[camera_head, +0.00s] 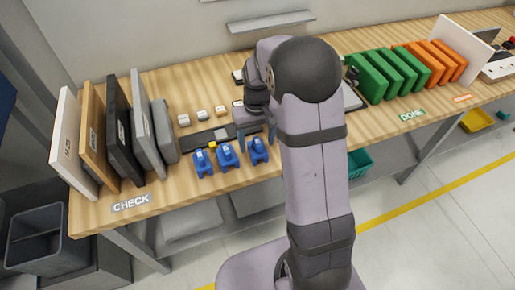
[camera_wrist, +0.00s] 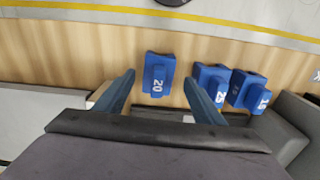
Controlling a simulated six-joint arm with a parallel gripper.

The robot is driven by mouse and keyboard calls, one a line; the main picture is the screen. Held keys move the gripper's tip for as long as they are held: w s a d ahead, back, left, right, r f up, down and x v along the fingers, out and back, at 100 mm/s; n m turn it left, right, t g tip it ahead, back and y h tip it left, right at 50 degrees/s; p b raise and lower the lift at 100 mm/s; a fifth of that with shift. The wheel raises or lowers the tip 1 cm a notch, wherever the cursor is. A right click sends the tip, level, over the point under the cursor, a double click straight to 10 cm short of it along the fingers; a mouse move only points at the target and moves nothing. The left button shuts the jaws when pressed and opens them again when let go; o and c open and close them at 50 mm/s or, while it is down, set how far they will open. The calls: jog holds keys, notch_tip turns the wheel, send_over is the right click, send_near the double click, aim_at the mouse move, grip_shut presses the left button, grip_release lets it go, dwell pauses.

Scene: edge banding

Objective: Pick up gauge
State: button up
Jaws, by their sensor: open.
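Three blue gauges stand in a row near the front edge of the bench. In the head view they are a left gauge (camera_head: 203,164), a middle gauge (camera_head: 227,155) and a right gauge (camera_head: 259,150). In the wrist view, the gauge marked 20 (camera_wrist: 158,73) lies ahead of and between my open fingers, apart from both. The gauge marked 25 (camera_wrist: 211,85) and the one marked 15 (camera_wrist: 248,91) sit to the right, outside the fingers. My gripper (camera_head: 254,141) is open and empty beside the right gauge in the head view; its fingers (camera_wrist: 162,98) frame the wrist view.
Upright boards (camera_head: 120,130) stand on the left behind a CHECK label (camera_head: 131,202). Several small blocks (camera_head: 202,115) and a dark strip (camera_head: 205,138) lie behind the gauges. Green boards (camera_head: 385,75) and orange boards (camera_head: 431,62) stand on the right. The bench front edge is close.

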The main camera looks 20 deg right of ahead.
aim_at(258, 150)
jog(key=shift+d+f+p, duration=0.15)
jog(key=shift+f+p, duration=1.05)
jog(key=shift+f, duration=1.3)
jog(key=c, duration=1.2)
